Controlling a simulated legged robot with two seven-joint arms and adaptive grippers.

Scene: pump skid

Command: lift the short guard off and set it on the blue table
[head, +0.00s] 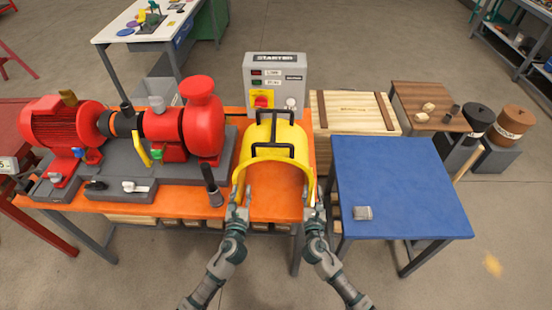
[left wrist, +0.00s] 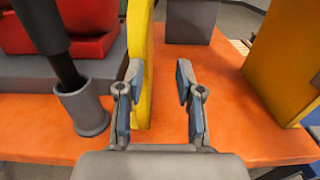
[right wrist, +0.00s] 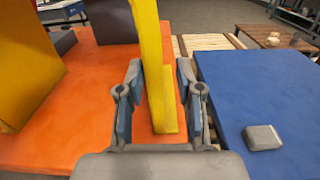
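The yellow arched guard (head: 284,178) with a black handle frame on top stands on the orange table (head: 223,206), in front of the starter box. Its wall edges also show in the left wrist view (left wrist: 141,30) and the right wrist view (right wrist: 150,50). My left gripper (head: 239,196) is open at the guard's near left edge; its left finger overlaps that edge in the left wrist view. My right gripper (head: 313,198) is open at the near right edge, which shows between its parted fingers. Contact cannot be told. The blue table (head: 390,185) stands to the right.
A grey block (head: 363,213) lies on the blue table's near left; the rest of its top is clear. The red motor and pump (head: 205,125) stand left of the guard. A dark-handled tool in a grey cup (head: 213,190) is close to my left gripper. The starter box (head: 275,82) stands behind.

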